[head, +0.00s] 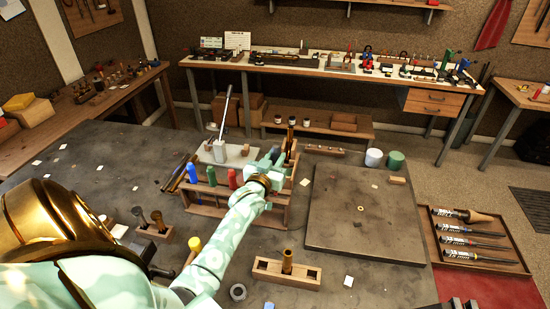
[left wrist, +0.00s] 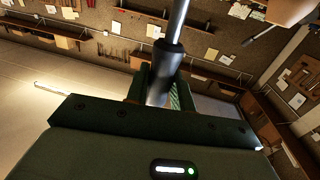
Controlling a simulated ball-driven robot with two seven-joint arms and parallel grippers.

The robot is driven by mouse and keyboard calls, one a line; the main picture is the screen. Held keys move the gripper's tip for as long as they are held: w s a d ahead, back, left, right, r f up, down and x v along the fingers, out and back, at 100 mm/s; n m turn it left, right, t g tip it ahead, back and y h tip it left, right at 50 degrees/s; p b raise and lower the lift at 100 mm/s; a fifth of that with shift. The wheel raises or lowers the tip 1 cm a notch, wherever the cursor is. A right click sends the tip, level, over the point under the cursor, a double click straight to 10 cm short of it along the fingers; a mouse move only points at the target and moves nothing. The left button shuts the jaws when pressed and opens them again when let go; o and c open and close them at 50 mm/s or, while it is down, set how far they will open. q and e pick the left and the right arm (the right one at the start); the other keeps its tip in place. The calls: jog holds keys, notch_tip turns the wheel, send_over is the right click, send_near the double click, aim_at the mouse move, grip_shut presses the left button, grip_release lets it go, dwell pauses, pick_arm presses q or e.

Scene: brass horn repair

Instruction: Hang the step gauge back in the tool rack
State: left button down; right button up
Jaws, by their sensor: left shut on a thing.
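In the left wrist view the left gripper (left wrist: 160,88) is shut on a dark grey handle with a steel rod, which appears to be the step gauge (left wrist: 164,62). The gauge's lower end and its relation to the rack's slots are hidden. My right gripper is not in view.
A flat dark board (head: 365,225) lies right of the rack. A small wooden block with holes (head: 265,270) stands in front. A grey block with a tall rod (head: 220,150) stands behind the rack.

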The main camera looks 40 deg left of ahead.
pick_arm(q)
jog(key=shift+f+b, duration=0.9)
jog(key=shift+f, duration=0.45)
jog(key=shift+r+p, duration=0.1)
jog(key=shift+p, duration=0.55)
dwell(0.3)
dwell(0.4)
jog(key=shift+f+b, duration=3.65)
jog(key=shift+f, duration=1.15)
jog(key=c, duration=1.6)
grip_release()
jog(key=o, duration=0.5)
